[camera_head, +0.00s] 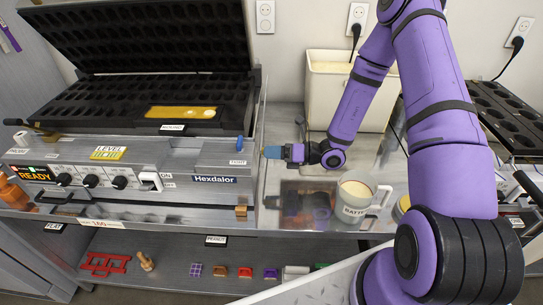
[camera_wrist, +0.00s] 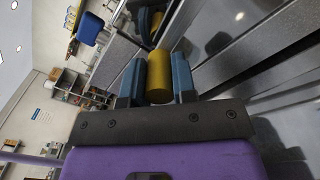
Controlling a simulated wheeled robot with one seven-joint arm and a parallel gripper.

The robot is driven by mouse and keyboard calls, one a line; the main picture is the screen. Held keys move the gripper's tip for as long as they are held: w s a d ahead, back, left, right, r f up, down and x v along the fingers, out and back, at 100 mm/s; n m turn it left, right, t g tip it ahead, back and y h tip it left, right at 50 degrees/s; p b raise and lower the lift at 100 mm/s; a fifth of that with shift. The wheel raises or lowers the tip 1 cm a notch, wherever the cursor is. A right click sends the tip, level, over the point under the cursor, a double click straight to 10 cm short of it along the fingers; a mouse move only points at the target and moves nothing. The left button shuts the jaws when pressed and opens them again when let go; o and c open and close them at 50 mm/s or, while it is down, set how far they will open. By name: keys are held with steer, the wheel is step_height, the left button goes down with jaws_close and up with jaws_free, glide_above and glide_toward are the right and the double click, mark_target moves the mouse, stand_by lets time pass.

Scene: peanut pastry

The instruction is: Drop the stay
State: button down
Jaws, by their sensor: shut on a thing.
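The open griddle lid (camera_head: 150,35) stands raised and tilted back over the dark moulded plate (camera_head: 90,97). A thin grey bar (camera_head: 259,115) runs down the griddle's right side; I cannot tell for sure whether it is the stay. My gripper (camera_head: 268,152) is just right of the griddle, pointing left. In the wrist view my gripper (camera_wrist: 157,80) is shut on a yellow cylinder (camera_wrist: 159,75), one blue finger on each side. What the cylinder joins is hidden.
A batter jug (camera_head: 357,200) stands on the counter below my arm. A cream bin (camera_head: 330,85) is behind. A second moulded plate (camera_head: 505,115) is at the right.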

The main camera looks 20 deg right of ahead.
steer(key=shift+s+r+m, duration=0.15)
steer(key=shift+r+m, duration=0.85)
steer(key=c, duration=0.9)
jaws_free()
steer(key=v, duration=1)
steer(key=shift+s+d, duration=0.1)
steer(key=shift+d, duration=0.3)
